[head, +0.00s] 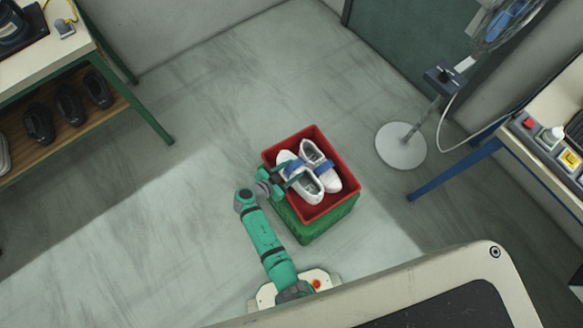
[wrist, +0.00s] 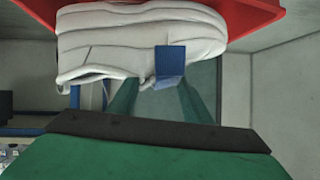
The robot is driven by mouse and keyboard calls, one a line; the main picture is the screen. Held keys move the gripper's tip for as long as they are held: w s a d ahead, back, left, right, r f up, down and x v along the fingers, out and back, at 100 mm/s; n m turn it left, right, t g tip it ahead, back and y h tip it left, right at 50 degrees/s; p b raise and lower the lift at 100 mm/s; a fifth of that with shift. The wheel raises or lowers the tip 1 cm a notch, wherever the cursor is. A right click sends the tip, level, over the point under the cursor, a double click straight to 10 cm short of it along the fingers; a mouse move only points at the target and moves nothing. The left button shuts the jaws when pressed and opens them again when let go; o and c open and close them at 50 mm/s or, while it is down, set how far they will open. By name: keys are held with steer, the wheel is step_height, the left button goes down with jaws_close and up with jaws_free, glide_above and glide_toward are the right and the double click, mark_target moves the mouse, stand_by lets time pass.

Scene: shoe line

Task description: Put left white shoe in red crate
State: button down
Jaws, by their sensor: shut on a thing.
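The red crate (head: 347,164) stands in the middle of the head view, on a green base. Two white shoes show within its outline, side by side and slanted. The left white shoe (head: 311,190) is nearer to my gripper; the other white shoe (head: 333,180) lies to its right. Blue patches show on or by both. My gripper (head: 291,174) reaches over the crate's left side and is shut on the left white shoe. In the wrist view the white shoe (wrist: 130,40) fills the upper middle, with the red crate (wrist: 250,14) behind it. Whether the held shoe touches the crate floor is hidden.
A fan with a round grey base (head: 400,146) stands right of the crate. A blue-legged table (head: 470,160) is at the right edge. A shelf with dark shoes (head: 68,106) stands at upper left. The floor left of the crate is clear.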

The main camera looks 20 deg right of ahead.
steer(key=shift+f, duration=5.05)
steer(key=c, duration=0.8)
jaws_free()
steer(key=shift+c, duration=0.2)
steer(key=v, duration=1)
steer(key=shift+s+a, duration=0.25)
steer(key=shift+a, duration=0.1)
steer(key=shift+r, duration=0.1)
